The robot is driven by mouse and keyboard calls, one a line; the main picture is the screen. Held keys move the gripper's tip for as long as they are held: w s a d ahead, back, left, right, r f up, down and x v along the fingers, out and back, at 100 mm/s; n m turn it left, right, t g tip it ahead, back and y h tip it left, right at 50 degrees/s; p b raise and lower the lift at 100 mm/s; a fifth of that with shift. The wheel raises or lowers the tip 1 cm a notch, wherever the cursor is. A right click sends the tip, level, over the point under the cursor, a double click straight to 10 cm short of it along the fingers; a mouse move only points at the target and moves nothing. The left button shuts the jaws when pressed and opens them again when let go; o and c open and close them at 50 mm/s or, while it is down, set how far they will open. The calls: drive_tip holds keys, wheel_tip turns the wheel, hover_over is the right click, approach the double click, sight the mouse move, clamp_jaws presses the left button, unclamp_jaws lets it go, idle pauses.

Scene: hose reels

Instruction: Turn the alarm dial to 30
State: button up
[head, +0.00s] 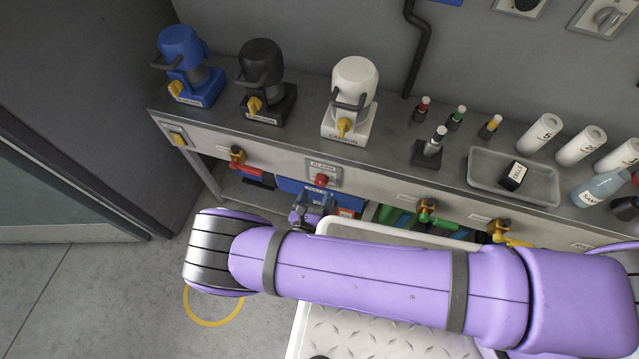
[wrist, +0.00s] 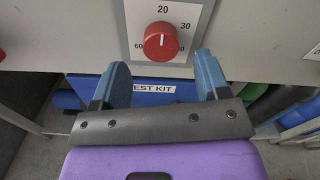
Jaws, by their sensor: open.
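The alarm dial is a red round knob (wrist: 161,41) on a pale plate in the wrist view, with a short white mark near its top, toward the printed 20. In the head view the red dial (head: 321,180) sits under a small label on the bench's front panel. My gripper (wrist: 162,68) is open and empty, its two blue fingers apart just below the dial, not visibly touching it. It also shows in the head view (head: 311,203).
A blue box labelled TEST KIT (wrist: 152,88) sits under the panel behind my fingers. Three capped pumps (head: 352,90) and a grey tray (head: 540,190) stand on the bench top.

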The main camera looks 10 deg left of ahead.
sight(320, 184)
drive_tip(key=shift+w+d, duration=0.2)
drive_tip(key=shift+w, duration=2.05)
drive_tip(key=c, duration=0.9)
